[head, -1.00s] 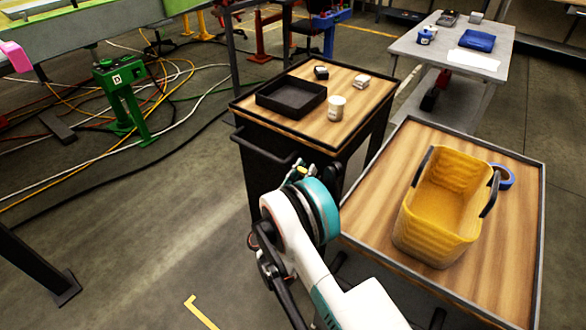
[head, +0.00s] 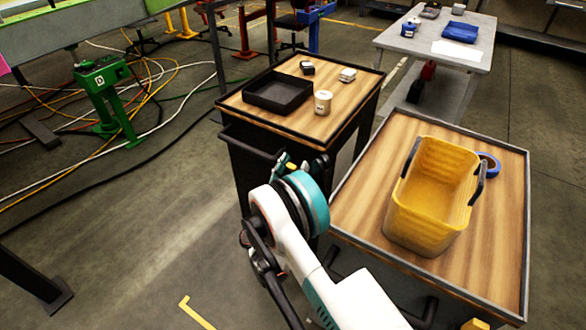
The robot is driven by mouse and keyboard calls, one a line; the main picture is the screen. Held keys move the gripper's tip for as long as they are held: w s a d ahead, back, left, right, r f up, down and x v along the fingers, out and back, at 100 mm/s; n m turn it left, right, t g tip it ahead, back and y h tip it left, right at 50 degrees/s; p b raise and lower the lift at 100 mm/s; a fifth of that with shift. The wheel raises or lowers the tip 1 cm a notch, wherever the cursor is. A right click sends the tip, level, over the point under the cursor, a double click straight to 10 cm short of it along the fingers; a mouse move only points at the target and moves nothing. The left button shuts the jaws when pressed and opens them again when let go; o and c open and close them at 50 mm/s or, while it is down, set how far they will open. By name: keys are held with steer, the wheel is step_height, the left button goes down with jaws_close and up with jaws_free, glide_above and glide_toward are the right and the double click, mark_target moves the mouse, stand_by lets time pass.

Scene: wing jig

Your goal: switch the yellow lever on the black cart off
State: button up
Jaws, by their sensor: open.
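The black cart (head: 250,153) with a wood top stands at the middle of the head view, its handle on the near left side. My gripper (head: 301,163) shows only in small part beyond the teal and white wrist of my arm, in front of the cart's near side. It is open, and I see nothing held in it. A small yellow-green spot shows by the gripper, against the cart. I cannot tell whether it is the yellow lever or a part of my gripper. The lever's position cannot be made out, and my arm hides part of the cart's near side.
On the cart are a black tray (head: 278,93), a white cup (head: 323,102) and two small items. A second wood-topped cart (head: 360,205) at right bears a yellow basket (head: 432,195) and blue tape (head: 489,165). Cables and a green stand (head: 104,90) are at left.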

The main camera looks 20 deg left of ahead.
step_height(320, 180, up, 10)
steer(key=shift+f, duration=0.2)
stand_by(0.3)
